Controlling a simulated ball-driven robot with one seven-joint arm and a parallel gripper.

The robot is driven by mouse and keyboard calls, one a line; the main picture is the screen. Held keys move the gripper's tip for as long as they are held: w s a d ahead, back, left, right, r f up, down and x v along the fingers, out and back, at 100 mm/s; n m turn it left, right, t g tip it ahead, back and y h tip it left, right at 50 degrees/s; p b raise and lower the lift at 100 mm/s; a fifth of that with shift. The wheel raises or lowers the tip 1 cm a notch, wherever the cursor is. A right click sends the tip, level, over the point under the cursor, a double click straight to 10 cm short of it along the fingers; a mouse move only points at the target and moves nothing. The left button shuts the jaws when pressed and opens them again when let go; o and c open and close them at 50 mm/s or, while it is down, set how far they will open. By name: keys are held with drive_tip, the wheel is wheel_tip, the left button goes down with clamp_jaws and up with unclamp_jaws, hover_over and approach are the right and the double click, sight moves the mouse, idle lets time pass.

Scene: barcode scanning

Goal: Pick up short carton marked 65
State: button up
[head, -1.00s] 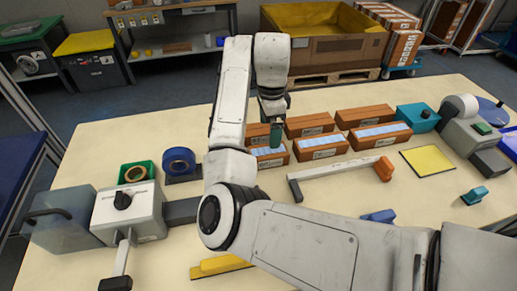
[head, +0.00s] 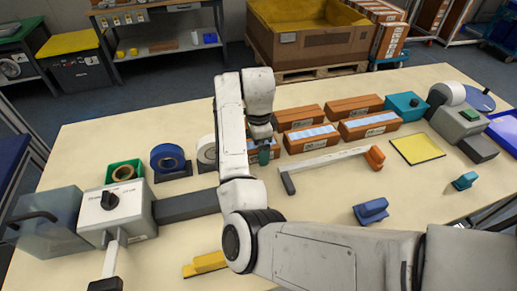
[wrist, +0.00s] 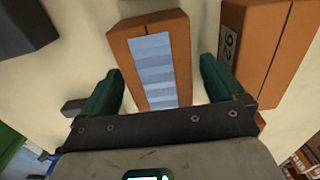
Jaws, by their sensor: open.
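Several orange-brown cartons stand in two rows on the table. My gripper (head: 263,156) is open at the left end of the front row and partly hides a carton there. In the wrist view, a carton with a blue-and-white striped top (wrist: 150,70) lies between and beyond my two dark green fingers, with space beside each. Another carton (wrist: 252,45) with a partly visible number label stands to the right. In the head view, two more striped-top cartons, one in the middle (head: 311,138) and one at right (head: 370,125), stand apart. I cannot read a 65.
A pale bar with an orange end (head: 330,162) lies in front of the cartons. A teal box (head: 405,106) and a grey machine (head: 458,124) are to the right. Tape rolls, including a blue one (head: 167,158), are left. The front middle of the table (head: 310,205) is mostly clear.

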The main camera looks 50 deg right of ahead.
drive_tip(key=c, duration=1.2)
drive_tip(key=shift+r, duration=0.15)
drive_tip(key=shift+c, duration=0.3)
